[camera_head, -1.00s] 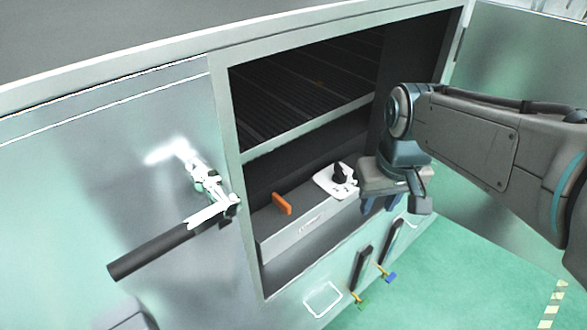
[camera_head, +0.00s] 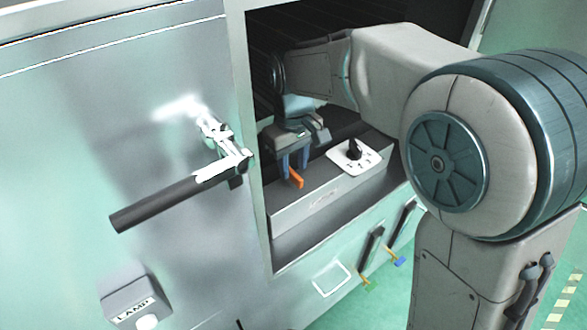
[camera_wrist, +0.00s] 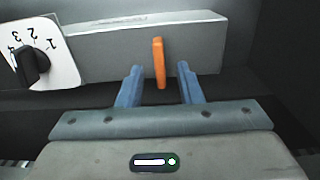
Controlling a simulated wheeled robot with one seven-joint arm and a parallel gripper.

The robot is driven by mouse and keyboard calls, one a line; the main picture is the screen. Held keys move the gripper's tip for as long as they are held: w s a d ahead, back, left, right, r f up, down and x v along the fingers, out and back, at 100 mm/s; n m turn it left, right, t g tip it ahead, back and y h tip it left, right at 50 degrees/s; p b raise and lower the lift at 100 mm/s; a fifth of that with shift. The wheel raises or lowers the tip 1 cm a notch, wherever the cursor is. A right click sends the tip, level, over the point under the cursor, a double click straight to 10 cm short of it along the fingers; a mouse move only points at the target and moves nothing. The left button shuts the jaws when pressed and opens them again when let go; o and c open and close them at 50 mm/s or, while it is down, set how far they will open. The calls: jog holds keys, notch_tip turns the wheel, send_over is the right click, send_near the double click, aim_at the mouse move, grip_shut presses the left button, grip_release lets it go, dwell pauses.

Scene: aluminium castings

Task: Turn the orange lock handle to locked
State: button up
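The orange lock handle (camera_head: 296,178) is a small flat lever on the grey box inside the open cabinet. My gripper (camera_head: 293,172) is above the box, right over the handle. In the wrist view my gripper (camera_wrist: 158,72) has its two blue fingers apart, one on each side of the handle, with visible gaps. Nothing is held. Any lock marking beside the handle does not show.
A black rotary knob on a white numbered plate (camera_head: 354,157) sits on the same box, right of the handle; the plate also shows in the wrist view (camera_wrist: 62,62). The cabinet frame and a black bar handle (camera_head: 165,204) stand to the left. A LAMP box (camera_head: 135,303) is lower left.

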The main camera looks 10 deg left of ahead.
jog(key=shift+f, duration=1.05)
grip_shut()
jog(key=shift+m, duration=0.4)
jog(key=m+p, duration=0.1)
jog(key=m, duration=0.3)
jog(key=shift+r, duration=0.1)
jog(key=m, duration=0.4)
jog(key=shift+p, duration=0.4)
jog(key=m, duration=0.5)
jog(key=m+p, duration=0.1)
jog(key=m, duration=0.3)
jog(key=shift+m, duration=0.3)
